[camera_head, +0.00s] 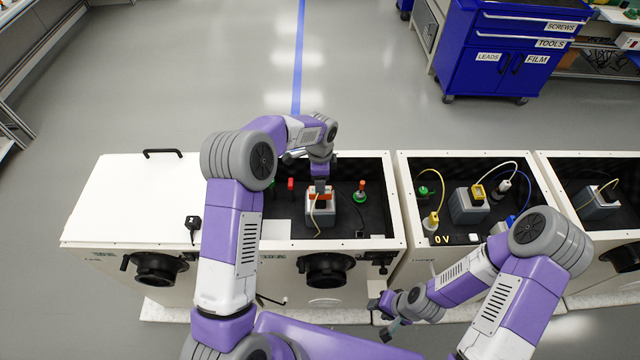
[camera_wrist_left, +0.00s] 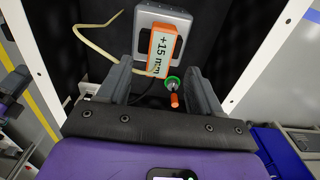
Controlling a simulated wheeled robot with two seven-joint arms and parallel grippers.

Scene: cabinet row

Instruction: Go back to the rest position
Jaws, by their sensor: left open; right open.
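My left arm comes in from the left and reaches over the open middle cabinet (camera_head: 392,200). Its gripper (camera_head: 318,186) points down at a grey box with an orange block on it (camera_head: 321,208). In the left wrist view the two fingers (camera_wrist_left: 160,85) are apart, with the orange block labelled "+15 mm" (camera_wrist_left: 163,50) showing between and beyond them. I cannot tell whether the fingers touch it. My right gripper (camera_head: 381,317) is open and empty, low in front of the cabinets, near the gap between the middle and right ones.
A green-based plug with an orange top (camera_head: 361,192) stands right of the grey box. A white lid with a black handle (camera_head: 140,200) covers the left side. The right cabinet holds a grey box (camera_head: 468,206) and cables. A blue tool cart (camera_head: 500,70) stands behind.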

